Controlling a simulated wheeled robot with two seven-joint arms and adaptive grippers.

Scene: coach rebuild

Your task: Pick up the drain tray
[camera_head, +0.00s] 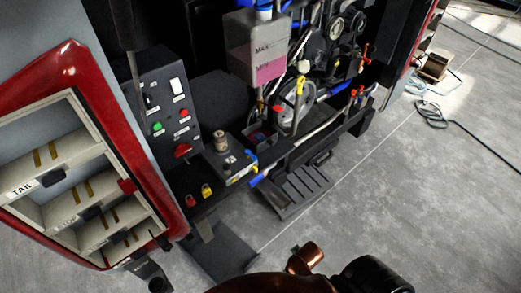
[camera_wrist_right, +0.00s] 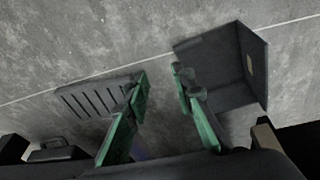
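A dark grey slotted tray (camera_head: 300,188), which looks like the drain tray, lies low at the foot of the coach's open bay. It also shows in the right wrist view (camera_wrist_right: 88,98), left of the fingers. My right gripper (camera_wrist_right: 160,88) is open, its two green fingers apart with only floor visible between them. The slotted tray reaches close to the left finger; I cannot tell whether they touch. In the head view I cannot make out the right gripper's fingers. My left gripper is not in view.
A dark panel with an upright flap (camera_head: 228,254) lies left of the tray; in the wrist view its flap (camera_wrist_right: 252,66) stands right of the fingers. A black handle (camera_head: 321,158) is behind the tray. A red-framed drawer unit (camera_head: 140,170) stands left.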

